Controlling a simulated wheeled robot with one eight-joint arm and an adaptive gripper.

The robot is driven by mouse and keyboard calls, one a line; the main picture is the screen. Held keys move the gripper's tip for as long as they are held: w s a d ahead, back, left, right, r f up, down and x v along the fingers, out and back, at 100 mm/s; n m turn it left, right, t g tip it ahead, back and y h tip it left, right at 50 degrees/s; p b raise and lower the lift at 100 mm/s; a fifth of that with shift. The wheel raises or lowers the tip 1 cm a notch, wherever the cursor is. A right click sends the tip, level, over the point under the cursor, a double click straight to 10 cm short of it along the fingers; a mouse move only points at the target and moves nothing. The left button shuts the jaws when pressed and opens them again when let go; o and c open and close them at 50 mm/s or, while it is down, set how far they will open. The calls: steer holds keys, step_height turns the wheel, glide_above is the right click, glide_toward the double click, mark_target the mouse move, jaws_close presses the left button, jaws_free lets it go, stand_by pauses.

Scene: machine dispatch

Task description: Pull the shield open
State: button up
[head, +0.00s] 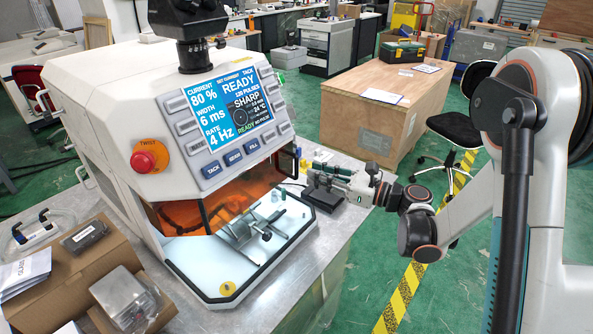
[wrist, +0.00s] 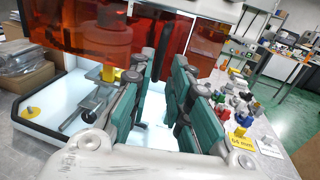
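The shield (head: 232,196) is an orange see-through panel with a dark frame, under the control panel of the white machine (head: 120,95). Its lower edge stands above the bright work tray (head: 190,258). In the wrist view the shield (wrist: 60,25) fills the upper left, and a dark upright bar (wrist: 162,48) shows at its right edge, beyond the fingertips. My gripper (head: 318,187) is beside the machine's right front corner. In the wrist view its two teal-padded fingers (wrist: 155,88) are apart with nothing visibly held between them. Whether a finger touches the bar cannot be told.
A metal fixture (head: 245,232) stands in the tray. A red twist button (head: 150,156) sits on the machine's front. A cardboard box (head: 95,262) stands at the left.

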mark_target(297, 175)
steer(key=b+x, duration=0.1)
steer(key=x, duration=0.6)
jaws_close()
